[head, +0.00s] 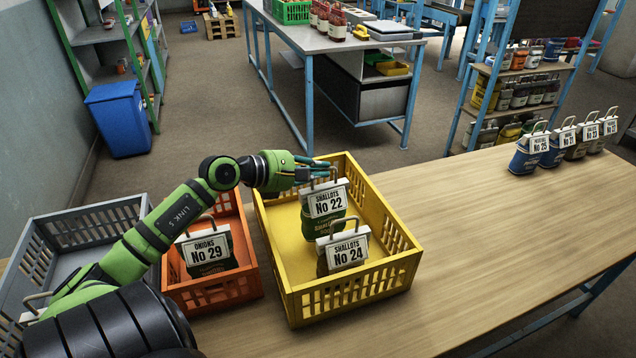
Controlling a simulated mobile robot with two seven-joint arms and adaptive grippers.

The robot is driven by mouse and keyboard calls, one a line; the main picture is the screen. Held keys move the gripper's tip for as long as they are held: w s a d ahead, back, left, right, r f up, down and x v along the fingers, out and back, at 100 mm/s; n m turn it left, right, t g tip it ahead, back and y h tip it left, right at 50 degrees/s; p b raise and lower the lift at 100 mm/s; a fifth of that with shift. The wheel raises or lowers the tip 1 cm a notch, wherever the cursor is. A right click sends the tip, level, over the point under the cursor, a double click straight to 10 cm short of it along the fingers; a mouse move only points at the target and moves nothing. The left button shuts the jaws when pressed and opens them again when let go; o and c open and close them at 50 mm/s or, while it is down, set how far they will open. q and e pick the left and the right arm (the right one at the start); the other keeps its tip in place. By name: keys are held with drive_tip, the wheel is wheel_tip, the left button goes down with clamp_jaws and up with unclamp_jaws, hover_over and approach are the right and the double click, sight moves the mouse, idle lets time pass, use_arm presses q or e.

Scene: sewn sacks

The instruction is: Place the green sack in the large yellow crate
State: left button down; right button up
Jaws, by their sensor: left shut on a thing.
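The green sack (322,228) has a handle and a white tag reading "SHALLOTS No 22". My left gripper (322,172) is shut on it at the handle. The sack hangs upright within the outline of the large yellow crate (355,300), towards its back right. I cannot tell whether its base touches the crate floor, as the tag of another sack (344,250), "SHALLOTS No 24", partly covers its lower part. That sack stands in the front of the yellow crate. My right gripper is not in view.
An orange crate (215,292) beside the yellow one holds a sack (208,268) tagged "ONIONS No 29". A grey crate (75,231) stands at the far left. The table (480,240) between is clear.

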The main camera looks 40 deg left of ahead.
sight(312, 184)
use_arm(q)
wheel_tip(312, 184, down, 4)
drive_tip(key=shift+r, duration=0.25)
drive_tip(key=shift+f, duration=0.2)
drive_tip(key=c, duration=1.3)
unclamp_jaws()
drive_tip(key=shift+f, duration=0.1)
drive_tip(key=shift+c, duration=0.2)
drive_tip(key=shift+s+a, duration=0.1)
drive_tip(key=shift+s, duration=0.3)
drive_tip(key=shift+b+v, duration=1.6)
drive_tip(key=shift+v, duration=4.1)
